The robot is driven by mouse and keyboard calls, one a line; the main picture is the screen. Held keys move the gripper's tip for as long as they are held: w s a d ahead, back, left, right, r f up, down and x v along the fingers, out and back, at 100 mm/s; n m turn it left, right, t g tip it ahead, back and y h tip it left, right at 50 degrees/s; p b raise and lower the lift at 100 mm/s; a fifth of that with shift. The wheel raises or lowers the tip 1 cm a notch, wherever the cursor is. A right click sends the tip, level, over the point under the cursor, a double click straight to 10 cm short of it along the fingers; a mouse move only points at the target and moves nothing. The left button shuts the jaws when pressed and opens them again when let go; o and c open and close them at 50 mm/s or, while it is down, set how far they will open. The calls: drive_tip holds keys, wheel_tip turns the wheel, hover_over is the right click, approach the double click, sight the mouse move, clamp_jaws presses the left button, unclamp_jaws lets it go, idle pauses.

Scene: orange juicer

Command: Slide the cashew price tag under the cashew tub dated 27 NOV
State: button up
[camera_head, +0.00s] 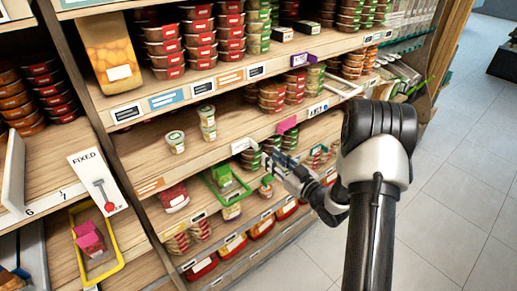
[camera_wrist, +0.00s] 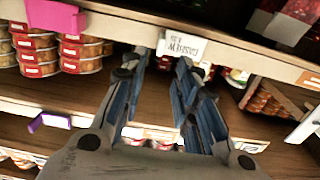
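My gripper (camera_head: 268,162) is in front of the middle shelves in the head view. In the wrist view my gripper (camera_wrist: 166,68) has its two blue-grey fingers apart, with nothing visibly held. A white tag (camera_wrist: 184,47) with hard-to-read lettering sits on a shelf edge just beyond the fingertips. Small pale-lidded tubs stand on the middle shelf: one alone (camera_head: 176,141) and two stacked, the upper (camera_head: 207,111) on the lower (camera_head: 207,131). Their labels and dates are too small to read. I cannot tell which tag is the cashew one.
A green basket (camera_head: 211,188) stands on a lower shelf. Stacked red-labelled tubs (camera_head: 272,96) stand behind the pink tag. Bare shelf (camera_head: 150,157) surrounds the lone tub. The aisle floor (camera_head: 450,190) is clear.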

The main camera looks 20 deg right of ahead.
sight(257, 146)
drive_tip(key=b+x, duration=0.1)
drive_tip(key=x, duration=0.7)
drive_tip(key=shift+w, duration=0.1)
clamp_jaws()
idle(0.5)
